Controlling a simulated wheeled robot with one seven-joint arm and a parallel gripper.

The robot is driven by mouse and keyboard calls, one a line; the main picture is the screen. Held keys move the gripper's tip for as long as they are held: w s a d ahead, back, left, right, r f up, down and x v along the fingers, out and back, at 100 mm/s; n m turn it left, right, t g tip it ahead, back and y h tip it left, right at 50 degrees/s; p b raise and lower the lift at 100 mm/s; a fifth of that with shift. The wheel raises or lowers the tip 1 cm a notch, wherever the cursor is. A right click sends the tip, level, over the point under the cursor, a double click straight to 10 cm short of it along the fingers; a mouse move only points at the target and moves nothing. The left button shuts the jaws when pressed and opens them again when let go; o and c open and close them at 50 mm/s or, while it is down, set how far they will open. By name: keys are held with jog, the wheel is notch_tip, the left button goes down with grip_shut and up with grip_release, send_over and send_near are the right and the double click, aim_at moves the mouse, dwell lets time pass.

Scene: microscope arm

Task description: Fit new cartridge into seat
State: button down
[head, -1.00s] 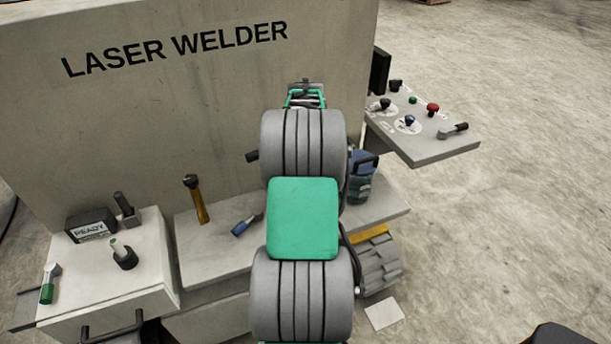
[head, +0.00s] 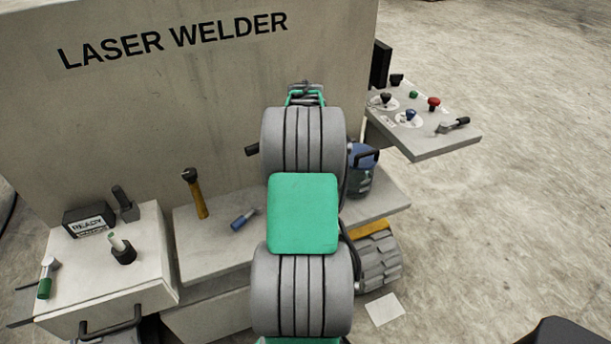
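A short blue cylinder with a grey end (head: 243,219) lies on the middle shelf. I cannot tell which of these, if either, is the new cartridge, and I cannot make out a seat. My grey and green arm fills the middle of the picture, reaching toward the machine. My gripper's fingers are not visible; my arm hides the area around its far end.
A hammer-like tool (head: 196,193) stands at the shelf's back. A blue-topped canister (head: 361,169) stands right of my arm. A control panel (head: 430,142) juts out at right. Floor beyond is clear.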

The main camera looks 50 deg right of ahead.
jog(key=shift+f, duration=0.4)
jog(key=shift+c, duration=2.1)
grip_release()
notch_tip(320, 180, up, 8)
jog(key=shift+f+b, duration=0.1)
jog(key=shift+b, duration=0.25)
